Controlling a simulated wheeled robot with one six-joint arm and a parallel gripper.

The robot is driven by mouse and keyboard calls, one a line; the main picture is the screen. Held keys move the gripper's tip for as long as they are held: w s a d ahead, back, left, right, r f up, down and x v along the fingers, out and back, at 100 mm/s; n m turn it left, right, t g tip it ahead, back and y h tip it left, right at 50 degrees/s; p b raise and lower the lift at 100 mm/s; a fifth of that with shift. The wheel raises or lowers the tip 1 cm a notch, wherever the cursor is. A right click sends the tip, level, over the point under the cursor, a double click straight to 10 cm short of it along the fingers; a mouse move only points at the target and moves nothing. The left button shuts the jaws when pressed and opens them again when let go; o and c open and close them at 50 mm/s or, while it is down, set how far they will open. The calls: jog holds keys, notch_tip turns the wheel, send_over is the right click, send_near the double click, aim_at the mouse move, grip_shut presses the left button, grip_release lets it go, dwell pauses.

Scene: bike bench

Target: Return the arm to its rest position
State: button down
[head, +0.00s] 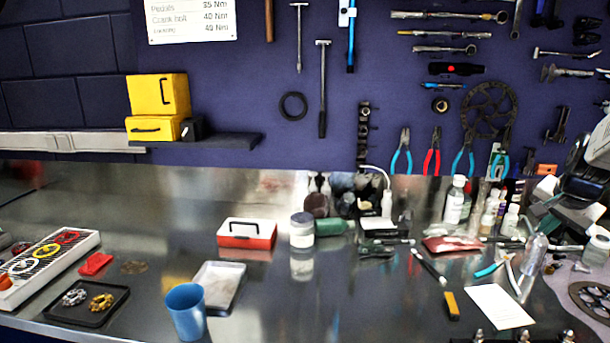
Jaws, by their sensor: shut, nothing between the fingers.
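My gripper is not in view in the head view, and no part of my arm can be made out for sure. The steel workbench (345,290) fills the lower half. A blue cup (186,312) stands upright near the front edge, left of the middle. Beside it lies a shallow pale tray (219,286). A black tray (88,304) at the left holds a silver and a gold toothed part.
A white organizer (45,265) with coloured rings lies at the left. A red and white box (247,233) and a lidded jar (302,230) stand farther back. Bottles (455,200), pliers and a white card (499,306) crowd the right. The front middle is clear.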

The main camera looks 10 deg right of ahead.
jog(key=s+a+n+g+y, duration=0.1)
jog(key=s+a+n, duration=0.3)
jog(key=s+a, duration=0.3)
jog(key=s+a+n+g+y, duration=0.1)
jog(key=s+a+n, duration=0.4)
jog(key=a, duration=1)
jog(key=s+a+n+g+y, duration=0.1)
jog(key=s+a+n+g, duration=0.1)
jog(key=s+a+n, duration=0.3)
jog(key=s+a, duration=0.4)
jog(key=a, duration=0.2)
jog(key=shift+s+a+r, duration=0.15)
jog(key=shift+s+r, duration=0.1)
jog(key=shift+s, duration=0.05)
